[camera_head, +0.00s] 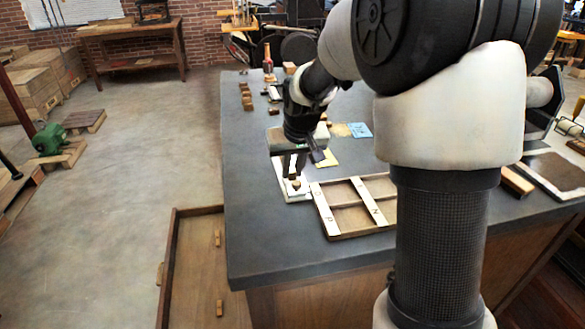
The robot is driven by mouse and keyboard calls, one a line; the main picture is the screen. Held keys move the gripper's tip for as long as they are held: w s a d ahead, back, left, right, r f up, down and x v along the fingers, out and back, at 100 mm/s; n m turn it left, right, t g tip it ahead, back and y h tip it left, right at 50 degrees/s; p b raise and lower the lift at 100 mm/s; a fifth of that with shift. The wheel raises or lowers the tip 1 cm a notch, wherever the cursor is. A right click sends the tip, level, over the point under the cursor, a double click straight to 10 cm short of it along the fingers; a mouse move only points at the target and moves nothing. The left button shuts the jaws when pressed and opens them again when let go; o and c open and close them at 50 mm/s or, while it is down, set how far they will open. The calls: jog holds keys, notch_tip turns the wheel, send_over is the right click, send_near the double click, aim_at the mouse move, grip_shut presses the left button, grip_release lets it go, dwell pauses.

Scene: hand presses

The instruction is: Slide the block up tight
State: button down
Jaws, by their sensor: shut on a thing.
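My gripper (297,174) reaches down over the left part of the dark worktop, just left of a wooden frame. It is shut on a small tan piece (296,185), perhaps the block; the fingers and my wrist hide much of it. Under it lies a pale, whitish plate (293,196). I cannot tell whether the piece touches the plate. The shallow wooden frame (349,227) has pale slats marked with letters across it and lies right of the plate. My arm covers its right side.
The dark worktop (255,235) is clear at its front left. Small wooden blocks (246,97) and a red-topped bottle (267,58) stand further back. A dark-topped board (556,172) lies at the right.

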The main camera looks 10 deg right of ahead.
jog(key=w+p, duration=0.2)
jog(key=w, duration=0.4)
jog(key=shift+a, duration=0.1)
jog(key=c, duration=1.6)
grip_release()
jog(key=shift+c, duration=0.2)
jog(key=shift+r, duration=0.1)
jog(key=p+v, duration=0.2)
jog(key=v, duration=1.5)
jog(key=shift+r, duration=0.15)
